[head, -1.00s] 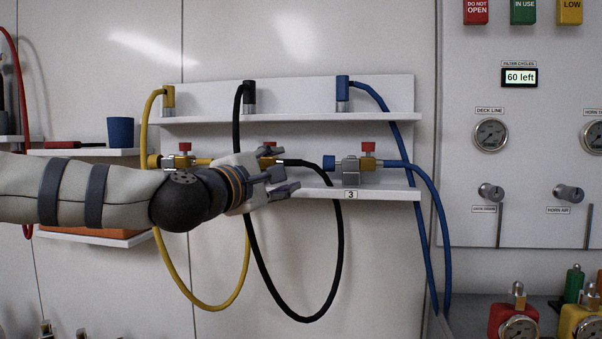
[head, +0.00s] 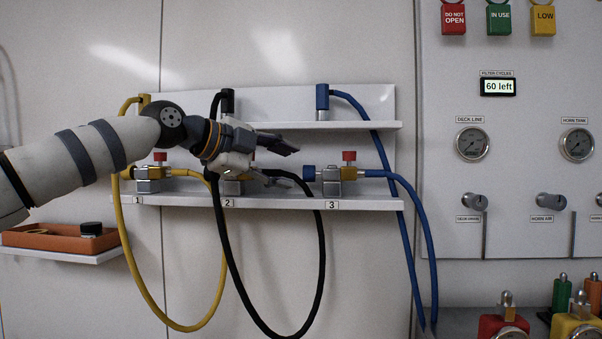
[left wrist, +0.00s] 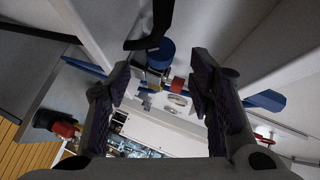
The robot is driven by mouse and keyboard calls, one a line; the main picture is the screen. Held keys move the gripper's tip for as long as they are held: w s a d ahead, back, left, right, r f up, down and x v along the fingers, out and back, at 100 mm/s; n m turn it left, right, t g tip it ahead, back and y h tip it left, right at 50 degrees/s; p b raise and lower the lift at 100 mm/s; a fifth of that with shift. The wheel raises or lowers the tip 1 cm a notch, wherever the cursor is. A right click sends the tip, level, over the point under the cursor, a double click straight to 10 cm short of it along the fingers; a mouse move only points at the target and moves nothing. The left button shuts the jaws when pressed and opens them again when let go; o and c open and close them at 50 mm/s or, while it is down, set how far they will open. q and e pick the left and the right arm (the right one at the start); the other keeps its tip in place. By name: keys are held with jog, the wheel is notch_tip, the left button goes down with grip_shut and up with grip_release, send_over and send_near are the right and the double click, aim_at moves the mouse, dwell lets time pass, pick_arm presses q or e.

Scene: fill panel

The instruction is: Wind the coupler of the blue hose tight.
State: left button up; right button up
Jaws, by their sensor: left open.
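The blue hose (head: 409,188) runs from station 3 on the lower shelf, with a blue upright end (head: 322,97) on the upper shelf. At station 3, a blue round coupler (head: 309,173) sits on the left side of a grey block (head: 331,182). A brass-coloured part and a red knob (head: 349,156) are to its right. My left gripper (head: 285,164) is open and empty, just left of the blue coupler, pointing right. In the left wrist view a blue round part (left wrist: 161,54) shows beyond the open fingers. My right gripper is not in view.
The black hose (head: 321,250) loops below the shelf, and my left gripper partly hides station 2. The yellow hose (head: 122,230) hangs at the left. The upper shelf (head: 290,127) is above my gripper. A panel with gauges (head: 473,143) stands at the right.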

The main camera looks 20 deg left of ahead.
aim_at(300, 197)
pick_arm(q)
jog(key=x, duration=0.5)
jog(key=shift+r, duration=0.1)
jog(key=shift+c, duration=0.5)
grip_shut()
jog(key=shift+a+f+m+t+b, duration=0.1)
jog(key=shift+f+m+t+b, duration=0.3)
jog(key=shift+t, duration=0.3)
jog(key=shift+f+m+t+h, duration=0.15)
jog(key=shift+m+t+h, duration=0.15)
jog(key=shift+m+t, duration=0.1)
jog(key=shift+f+m+t+h+b, duration=0.5)
jog(key=shift+m+t+b, duration=0.2)
jog(key=shift+t+b, duration=0.1)
jog(key=shift+r, duration=0.25)
jog(key=shift+s+r, duration=0.1)
jog(key=shift+r, duration=0.15)
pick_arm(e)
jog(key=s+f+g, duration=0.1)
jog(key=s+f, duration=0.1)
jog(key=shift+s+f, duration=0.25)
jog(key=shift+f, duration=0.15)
